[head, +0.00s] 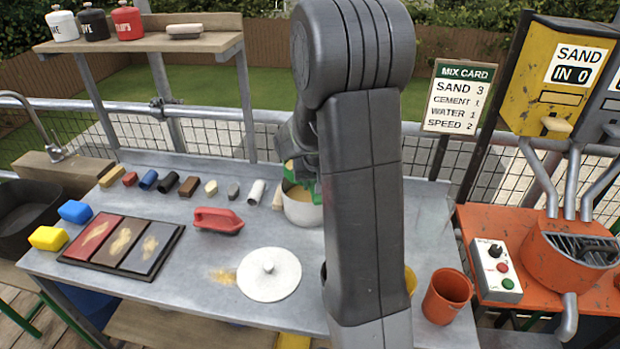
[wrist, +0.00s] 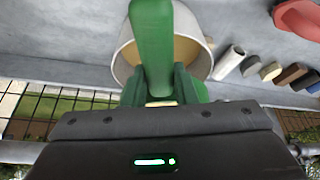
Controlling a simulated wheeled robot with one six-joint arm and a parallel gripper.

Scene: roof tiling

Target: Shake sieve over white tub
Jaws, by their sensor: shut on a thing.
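The white tub (head: 303,212) stands at the back of the grey bench, with tan material showing inside its rim. It also shows in the wrist view (wrist: 205,62), beyond my gripper. My gripper (wrist: 160,88) has green fingers and is shut on a thick green handle (wrist: 152,42), which I take to be the sieve's. The handle reaches across the tub's opening in the wrist view. The sieve's mesh and rim cannot be made out. In the head view my gripper (head: 312,186) is at the tub, partly hidden behind my arm.
A white round lid (head: 268,272) lies on the bench beside spilled sand (head: 222,276). A red float (head: 218,219) and a row of coloured blocks and cylinders lie left of the tub. An orange pot (head: 446,297) stands at the right. A mesh railing runs behind the bench.

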